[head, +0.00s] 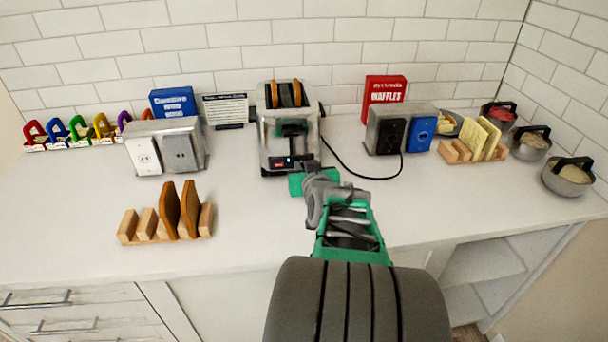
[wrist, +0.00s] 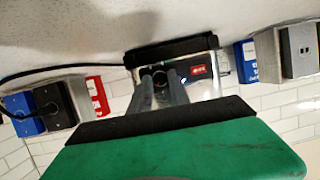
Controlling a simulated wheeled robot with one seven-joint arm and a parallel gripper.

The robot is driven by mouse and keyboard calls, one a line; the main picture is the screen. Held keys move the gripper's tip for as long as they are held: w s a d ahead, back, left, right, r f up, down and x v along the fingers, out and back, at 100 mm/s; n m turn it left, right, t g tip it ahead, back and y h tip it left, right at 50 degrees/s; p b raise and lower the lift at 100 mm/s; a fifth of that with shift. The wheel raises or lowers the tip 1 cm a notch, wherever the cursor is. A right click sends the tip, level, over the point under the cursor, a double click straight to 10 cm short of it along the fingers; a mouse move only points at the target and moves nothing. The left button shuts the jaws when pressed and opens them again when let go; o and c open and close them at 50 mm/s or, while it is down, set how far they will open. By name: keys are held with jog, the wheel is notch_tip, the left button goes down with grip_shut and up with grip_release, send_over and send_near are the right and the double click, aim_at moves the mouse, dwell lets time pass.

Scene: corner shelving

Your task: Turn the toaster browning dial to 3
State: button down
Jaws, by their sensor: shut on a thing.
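The toaster (head: 268,128) is a shiny steel box with a black lever side, standing against the back wall in the head view. Two brown toast slices (head: 286,94) stick out of its top slots. My gripper (head: 304,166) is at the lower front of the toaster. In the wrist view, which is upside down, the grey fingers of my gripper (wrist: 164,82) reach the toaster's front panel (wrist: 206,88) and close around the small dark round dial (wrist: 172,77). A red label (wrist: 199,70) sits beside the dial. The dial's pointer and numbers are not readable.
A black cord (head: 352,174) runs right from the toaster to an outlet box (head: 385,130). Another outlet box (head: 165,145) stands left. A wooden rack (head: 167,218) is at front left, a rack with yellow slices (head: 474,150) right. Counter in front of the toaster is otherwise clear.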

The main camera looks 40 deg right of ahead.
jog(key=m+b, duration=0.1)
jog(key=m+t+y+b, duration=0.1)
jog(key=m+b, duration=0.1)
jog(key=m+t+b, duration=0.1)
jog(key=b, duration=0.1)
jog(key=shift+s+d+f+m+y, duration=0.2)
jog(key=shift+d+f+m+y, duration=0.1)
jog(key=shift+y, duration=0.1)
jog(key=m+t+b, duration=0.1)
jog(key=m, duration=0.1)
jog(key=shift+m+y, duration=0.3)
jog(key=shift+y, duration=0.1)
jog(key=shift+m+t+b, duration=0.45)
jog(key=shift+m+t, duration=0.25)
jog(key=shift+m, duration=0.5)
jog(key=c, duration=1.2)
grip_release()
jog(key=shift+c, duration=0.2)
jog(key=v, duration=0.8)
jog(key=shift+d, duration=0.15)
jog(key=shift+w, duration=0.1)
